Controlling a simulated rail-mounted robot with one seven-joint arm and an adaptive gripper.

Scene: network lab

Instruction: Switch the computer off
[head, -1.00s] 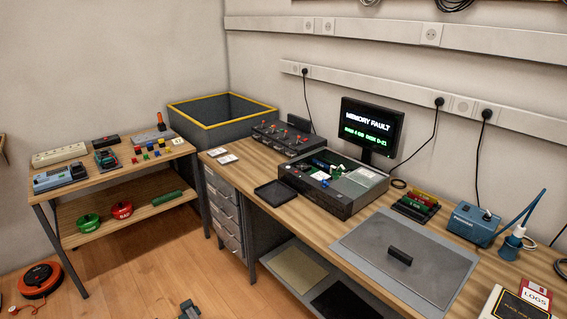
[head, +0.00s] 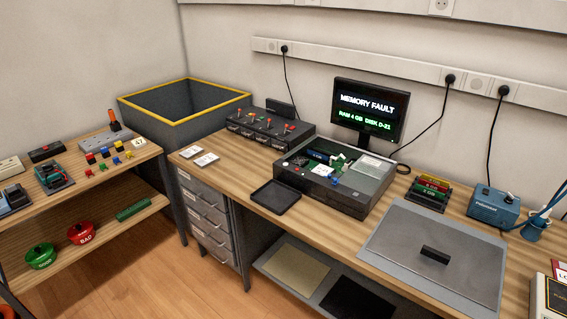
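The computer (head: 320,186) is a dark, flat case on the workbench, with its top open and parts showing inside. Small buttons or lights sit on its front left, too small to tell apart. The monitor (head: 370,110) behind it is lit and reads "MEMORY FAULT" and "RAM 4 GB DISK D-21". My gripper is not in view.
A black tray (head: 276,196) lies left of the computer. A grey panel with a black handle (head: 410,268) lies to the right. A dark box with red-tipped levers (head: 262,130) stands behind left. A memory-module rack (head: 428,192) and blue device (head: 492,206) stand right.

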